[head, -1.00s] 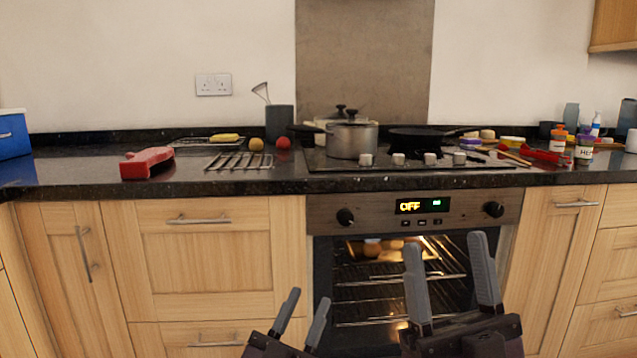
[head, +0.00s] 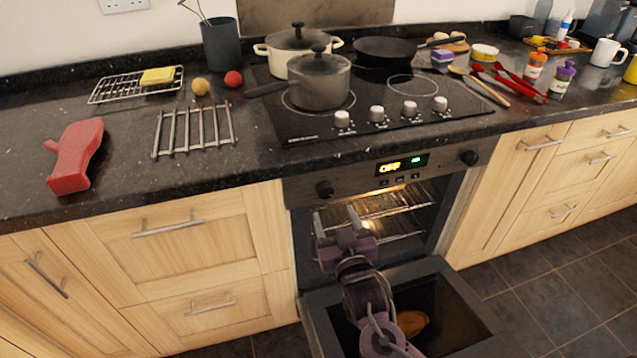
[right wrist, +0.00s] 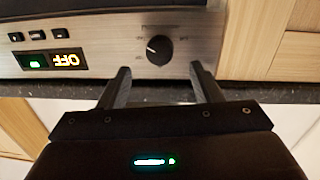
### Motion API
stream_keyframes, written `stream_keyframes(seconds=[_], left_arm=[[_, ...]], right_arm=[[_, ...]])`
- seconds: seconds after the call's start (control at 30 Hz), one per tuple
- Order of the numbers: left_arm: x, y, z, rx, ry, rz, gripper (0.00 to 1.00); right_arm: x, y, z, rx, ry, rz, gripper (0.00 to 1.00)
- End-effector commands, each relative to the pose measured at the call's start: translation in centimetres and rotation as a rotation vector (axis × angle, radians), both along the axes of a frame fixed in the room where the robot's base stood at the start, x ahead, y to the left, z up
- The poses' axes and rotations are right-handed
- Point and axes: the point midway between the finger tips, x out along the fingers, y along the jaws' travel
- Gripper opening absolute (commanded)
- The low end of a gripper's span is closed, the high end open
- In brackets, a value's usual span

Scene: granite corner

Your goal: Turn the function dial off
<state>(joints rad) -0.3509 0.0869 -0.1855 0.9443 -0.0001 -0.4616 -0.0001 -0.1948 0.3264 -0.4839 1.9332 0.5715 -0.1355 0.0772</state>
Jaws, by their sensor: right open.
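The left dial (head: 325,188) is a round black knob on the oven's control panel (head: 430,172). It also shows in the right wrist view (right wrist: 158,49), with a short pale mark on its face. The display (head: 401,164) reads OFF in amber beside a small green readout. A second black dial (head: 469,157) is at the panel's right end. My right gripper (head: 337,222) is open and empty, just below the left dial in the head view. In the wrist view its fingertips (right wrist: 160,70) are either side of the dial's lower edge; contact is unclear. My left gripper is out of view.
The oven door (head: 460,310) hangs open below my right arm. The lit oven has wire racks (head: 400,205). The hob above carries a grey saucepan (head: 320,80), a cream pot (head: 278,50) and a black frying pan (head: 385,48). A red object (head: 75,158) lies on the counter.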

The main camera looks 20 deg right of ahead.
Motion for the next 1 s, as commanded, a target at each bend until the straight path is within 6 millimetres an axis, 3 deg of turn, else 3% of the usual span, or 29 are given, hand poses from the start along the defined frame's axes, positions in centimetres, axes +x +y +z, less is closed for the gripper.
stream_keyframes(seconds=[0.2, 0.4, 0.77, 1.0], left_arm=[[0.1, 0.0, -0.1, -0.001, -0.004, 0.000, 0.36], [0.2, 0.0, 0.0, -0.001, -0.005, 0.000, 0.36], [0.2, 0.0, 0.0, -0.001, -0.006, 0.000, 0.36], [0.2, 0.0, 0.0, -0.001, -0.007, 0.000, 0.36]], right_arm=[[3.7, -0.1, 0.2, 0.000, -0.006, -0.001, 0.58], [6.0, -0.2, 0.1, 0.001, -0.004, 0.000, 0.58], [6.6, -0.1, 0.1, 0.001, -0.004, 0.001, 0.58], [6.6, -0.1, 0.1, 0.001, -0.004, 0.001, 0.27]])
